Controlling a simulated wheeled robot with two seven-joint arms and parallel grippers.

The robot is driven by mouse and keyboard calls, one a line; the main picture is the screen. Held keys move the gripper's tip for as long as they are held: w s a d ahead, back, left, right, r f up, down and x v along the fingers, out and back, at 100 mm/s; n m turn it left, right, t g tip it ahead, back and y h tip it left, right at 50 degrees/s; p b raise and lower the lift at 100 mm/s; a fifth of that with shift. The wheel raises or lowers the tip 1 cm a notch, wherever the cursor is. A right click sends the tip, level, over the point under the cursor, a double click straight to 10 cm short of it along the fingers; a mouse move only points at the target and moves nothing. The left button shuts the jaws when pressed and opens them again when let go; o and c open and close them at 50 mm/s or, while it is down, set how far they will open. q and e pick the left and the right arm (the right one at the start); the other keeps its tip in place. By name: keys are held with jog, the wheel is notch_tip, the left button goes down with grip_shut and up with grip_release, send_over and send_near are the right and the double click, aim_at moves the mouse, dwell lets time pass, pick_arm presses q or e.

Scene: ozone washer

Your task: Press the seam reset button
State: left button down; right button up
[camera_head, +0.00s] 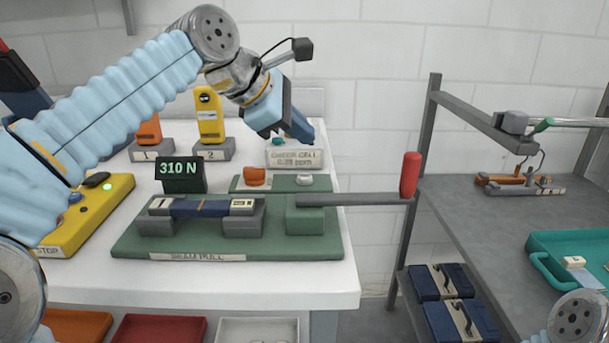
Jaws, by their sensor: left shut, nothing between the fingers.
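The seam station (130,245) is a green base on the white table, with a label on its front that seems to read SEAM PULL. On its rear part sit an orange button (256,176) and a small pale button (304,180); no readable label tells which is the reset. A dark strip (200,207) lies across two grey clamps, and a display (180,173) reads 310 N. My left gripper (305,137) is shut and empty, pointing down and right. It is above and behind the buttons in the picture, in front of a pale labelled block (297,159), apart from both buttons.
A grey lever (350,199) with a red handle (410,174) sticks out right past the table edge. A yellow control box (88,212) with a lit green lamp stands left. Two yellow and orange handheld devices (208,117) stand behind. A grey shelf (470,240) is at right.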

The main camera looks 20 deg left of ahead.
aim_at(301, 178)
pick_arm(q)
notch_tip(301, 178, down, 4)
jog(key=b, duration=0.3)
jog(key=shift+f, duration=0.25)
jog(key=shift+f, duration=0.25)
dwell(1.6)
jog(key=shift+f, duration=0.25)
jog(key=shift+f+b, duration=0.45)
dwell(0.6)
jog(key=shift+r, duration=0.1)
jog(key=shift+r+p, duration=0.8)
jog(key=shift+p, duration=0.25)
